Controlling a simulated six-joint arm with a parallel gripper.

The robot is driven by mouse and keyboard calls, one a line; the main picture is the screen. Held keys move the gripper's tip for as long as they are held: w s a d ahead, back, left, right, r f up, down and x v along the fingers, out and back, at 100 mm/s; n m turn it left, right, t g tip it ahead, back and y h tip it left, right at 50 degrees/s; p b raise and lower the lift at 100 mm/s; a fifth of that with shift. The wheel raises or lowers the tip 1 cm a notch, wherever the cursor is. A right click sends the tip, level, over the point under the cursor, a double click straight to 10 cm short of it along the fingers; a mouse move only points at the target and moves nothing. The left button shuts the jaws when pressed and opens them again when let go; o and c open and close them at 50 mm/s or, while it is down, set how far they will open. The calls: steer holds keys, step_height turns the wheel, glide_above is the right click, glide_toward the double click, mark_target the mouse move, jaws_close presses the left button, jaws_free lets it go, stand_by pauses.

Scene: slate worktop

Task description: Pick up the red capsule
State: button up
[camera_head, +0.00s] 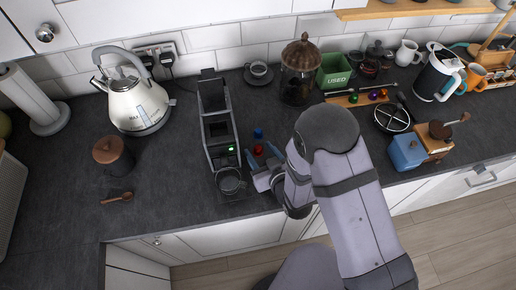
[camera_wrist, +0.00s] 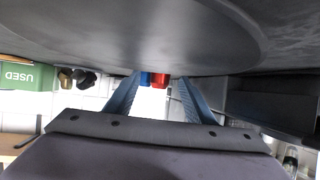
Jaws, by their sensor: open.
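The red capsule (camera_head: 258,149) is on the slate worktop, just right of the coffee machine's front. In the wrist view the red capsule (camera_wrist: 161,80) shows between the fingers, at the level of their tips. My gripper (camera_head: 262,161) is open, low by the worktop, with its blue fingers pointing toward the capsule. In the wrist view, the gripper (camera_wrist: 160,84) has a clear gap between the fingers, and neither finger visibly touches the capsule. The capsule's lower part is hard to make out.
A blue capsule (camera_head: 258,133) stands just behind the red one. The coffee machine (camera_head: 219,130), with a glass cup (camera_head: 229,182) at its front, is close on the left. A green "USED" bin (camera_head: 334,71) and a lidded glass jar (camera_head: 298,75) stand farther back.

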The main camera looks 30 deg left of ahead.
mark_target(260, 156)
steer(key=c, duration=1.2)
steer(key=shift+o, duration=0.2)
steer(key=shift+r, duration=0.15)
step_height(260, 156, up, 10)
steer(key=b, duration=0.2)
steer(key=shift+f, duration=0.2)
